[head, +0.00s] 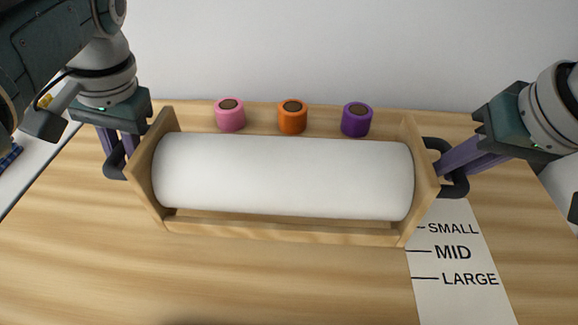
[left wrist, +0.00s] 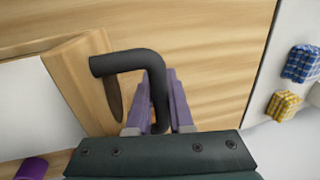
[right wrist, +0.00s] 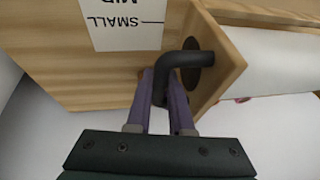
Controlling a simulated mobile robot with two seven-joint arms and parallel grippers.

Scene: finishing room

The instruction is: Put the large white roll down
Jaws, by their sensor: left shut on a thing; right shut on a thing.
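The large white roll (head: 285,176) lies lengthwise in a wooden cradle (head: 285,232) with an upright board at each end. A black handle is fixed to each end board. My left gripper (head: 118,160) is shut on the left handle (left wrist: 150,62), which also shows in the left wrist view. My right gripper (head: 445,165) is shut on the right handle (right wrist: 178,62). The roll's end (right wrist: 270,60) shows beside the end board in the right wrist view. Whether the cradle touches the table or hangs just above it, I cannot tell.
Pink (head: 230,115), orange (head: 292,117) and purple (head: 356,119) small rolls stand behind the cradle. A white strip (head: 455,262) marked SMALL, MID and LARGE lies at front right. The wooden table (head: 230,285) is clear in front. Blue (left wrist: 300,63) and yellow (left wrist: 283,105) checked things lie off to one side.

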